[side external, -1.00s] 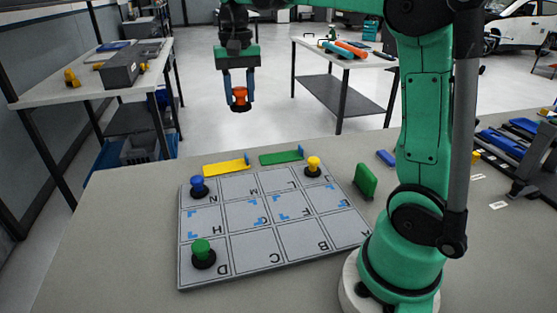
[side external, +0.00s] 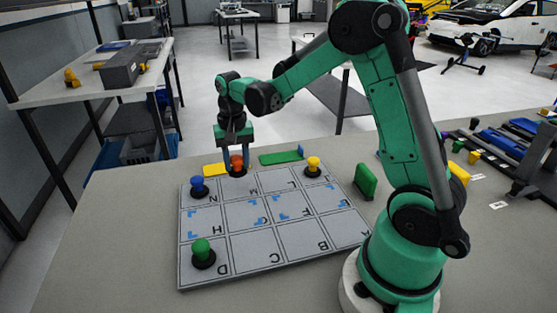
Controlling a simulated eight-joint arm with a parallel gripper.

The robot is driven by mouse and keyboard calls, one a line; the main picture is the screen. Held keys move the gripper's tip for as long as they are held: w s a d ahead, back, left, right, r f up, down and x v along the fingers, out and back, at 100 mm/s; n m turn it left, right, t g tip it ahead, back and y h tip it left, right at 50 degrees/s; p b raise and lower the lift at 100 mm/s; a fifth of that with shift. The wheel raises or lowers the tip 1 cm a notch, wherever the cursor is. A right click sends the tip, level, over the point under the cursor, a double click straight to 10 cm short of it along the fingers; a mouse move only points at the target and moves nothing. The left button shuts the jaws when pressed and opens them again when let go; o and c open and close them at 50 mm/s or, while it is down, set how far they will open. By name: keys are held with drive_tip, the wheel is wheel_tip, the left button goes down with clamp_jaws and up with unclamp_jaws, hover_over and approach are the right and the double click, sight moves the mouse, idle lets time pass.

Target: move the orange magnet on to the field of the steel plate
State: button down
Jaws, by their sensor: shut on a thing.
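The steel plate (side external: 256,247) lies flat on the table, marked in lettered fields. My gripper (side external: 236,162) is shut on the orange magnet (side external: 237,160), which has a dark base. It is upright at the plate's far edge, by the field marked M. I cannot tell if its base touches the plate. A blue magnet (side external: 197,184) stands at the far left corner on field N. A yellow magnet (side external: 313,163) stands at the far right. A green magnet (side external: 202,247) stands on field D at the near left.
A yellow flat piece (side external: 215,170) and a green flat tool (side external: 281,158) lie behind the plate. A green block (side external: 365,181) stands right of the plate. Fields in the plate's middle and near right are free of magnets.

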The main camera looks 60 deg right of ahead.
sight(238, 173)
drive_tip(key=shift+f, duration=1.75)
drive_tip(key=shift+f, duration=0.2)
drive_tip(key=shift+c, duration=2.4)
unclamp_jaws()
drive_tip(key=shift+r, duration=0.1)
